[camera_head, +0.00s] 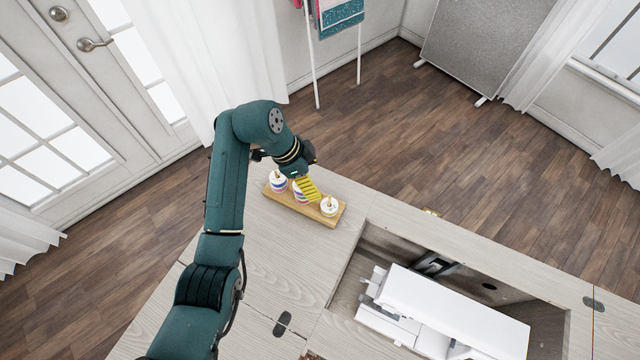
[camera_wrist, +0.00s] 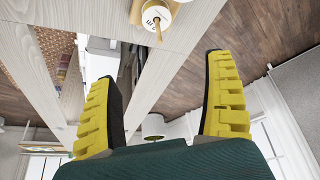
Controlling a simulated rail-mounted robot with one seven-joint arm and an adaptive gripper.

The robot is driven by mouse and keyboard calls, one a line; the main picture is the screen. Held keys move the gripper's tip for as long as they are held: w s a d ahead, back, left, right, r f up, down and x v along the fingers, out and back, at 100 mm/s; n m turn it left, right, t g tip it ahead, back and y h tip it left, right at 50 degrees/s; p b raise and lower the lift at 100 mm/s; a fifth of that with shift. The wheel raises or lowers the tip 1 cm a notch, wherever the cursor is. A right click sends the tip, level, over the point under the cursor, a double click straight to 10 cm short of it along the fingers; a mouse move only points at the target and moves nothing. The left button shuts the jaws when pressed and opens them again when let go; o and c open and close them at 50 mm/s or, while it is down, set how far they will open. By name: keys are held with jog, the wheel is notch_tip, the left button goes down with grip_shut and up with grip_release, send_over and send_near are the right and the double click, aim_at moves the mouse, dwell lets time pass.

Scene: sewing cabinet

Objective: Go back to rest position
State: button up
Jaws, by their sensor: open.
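My gripper (camera_head: 309,188) is at the end of my dark green arm, over a small wooden board with spools at the cabinet's back left. In the wrist view its two yellow ribbed fingers (camera_wrist: 160,92) are spread wide, with nothing between them close by. The wooden board (camera_head: 296,207) holds white spools with coloured bands. One spool (camera_head: 278,182) is at its left end and another (camera_head: 329,206) at its right end. A middle spool is partly hidden behind the fingers. Whether the fingers touch any spool is unclear.
The pale wood sewing cabinet (camera_head: 290,250) has an open recess with a white sewing machine (camera_head: 450,312) in it. A rack with a teal cloth (camera_head: 340,16) and a grey panel (camera_head: 480,45) stand behind. The brown floor (camera_head: 450,150) behind the cabinet is clear.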

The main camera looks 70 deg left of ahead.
jog(key=shift+s+r, duration=0.1)
jog(key=shift+r, duration=0.1)
dwell(0.6)
